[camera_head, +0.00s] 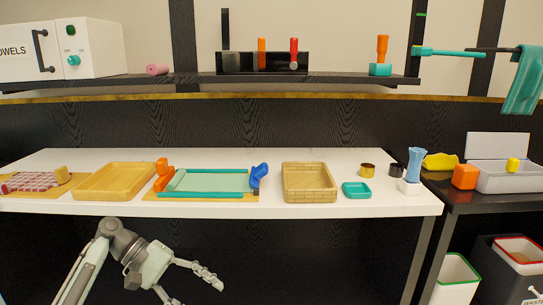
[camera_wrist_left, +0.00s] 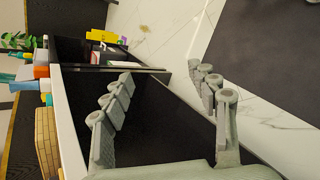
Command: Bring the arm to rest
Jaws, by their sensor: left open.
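My left arm (camera_head: 122,245) comes in from the bottom left, in front of and below the white counter (camera_head: 330,212). Its gripper (camera_head: 193,290) is open and empty, fingers spread toward the lower right, apart from the counter and everything on it. In the left wrist view the two fingers of this gripper (camera_wrist_left: 165,85) stand wide apart with nothing between them. Behind them are the dark counter front and the marble floor (camera_wrist_left: 270,95). My right gripper is in neither view.
The counter holds a wooden tray (camera_head: 115,182), a green tray (camera_head: 210,183), a basket (camera_head: 309,183) and a teal dish (camera_head: 356,190). A dark side table (camera_head: 460,203) and bins (camera_head: 455,280) stand at right. A shelf (camera_head: 200,81) runs above.

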